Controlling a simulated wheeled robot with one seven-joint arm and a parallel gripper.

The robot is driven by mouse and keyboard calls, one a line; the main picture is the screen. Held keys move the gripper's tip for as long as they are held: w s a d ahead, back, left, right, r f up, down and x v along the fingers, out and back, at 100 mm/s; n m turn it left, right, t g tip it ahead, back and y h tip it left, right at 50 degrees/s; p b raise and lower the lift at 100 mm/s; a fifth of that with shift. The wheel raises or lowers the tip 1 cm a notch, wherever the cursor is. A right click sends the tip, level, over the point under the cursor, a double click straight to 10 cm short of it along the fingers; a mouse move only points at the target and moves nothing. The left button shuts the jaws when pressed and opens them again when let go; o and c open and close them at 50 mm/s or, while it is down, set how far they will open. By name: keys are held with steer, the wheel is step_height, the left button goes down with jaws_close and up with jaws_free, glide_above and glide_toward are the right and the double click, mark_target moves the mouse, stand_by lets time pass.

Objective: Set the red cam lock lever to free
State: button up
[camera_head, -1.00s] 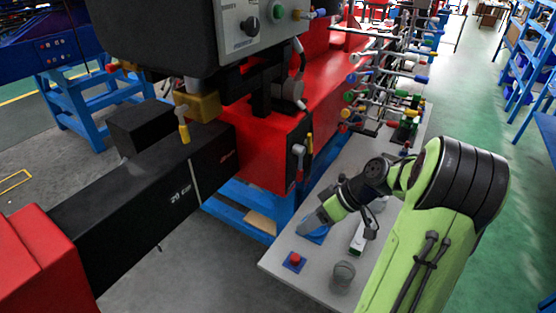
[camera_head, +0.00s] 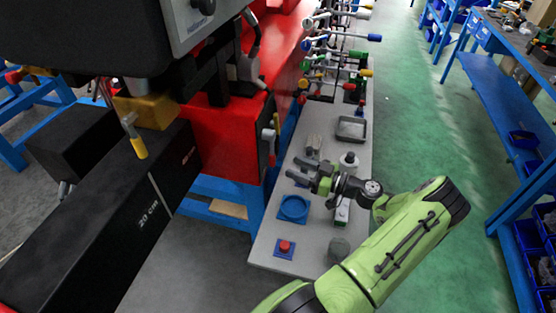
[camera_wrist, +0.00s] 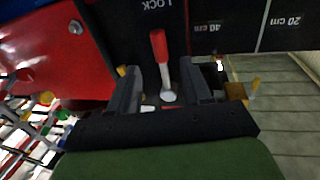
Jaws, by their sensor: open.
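The red cam lock lever (camera_wrist: 158,48) shows in the wrist view as a red handle on a pale metal hub, on a dark panel. Its handle points up in the picture, toward the word LOCK, which appears upside down. My gripper (camera_wrist: 160,82) is open, and the lever shows in the gap between its two fingers. In the head view my gripper (camera_head: 297,168) is over the grey bench, pointing left toward the red machine block, apart from its side panel (camera_head: 268,148). The red handle cannot be made out clearly in the head view.
A rack of coloured handles (camera_head: 335,60) stands beyond. The green aisle floor on the right is clear.

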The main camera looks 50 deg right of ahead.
mark_target(272, 150)
steer(key=x, duration=0.6)
steer(key=shift+w, duration=0.15)
jaws_close()
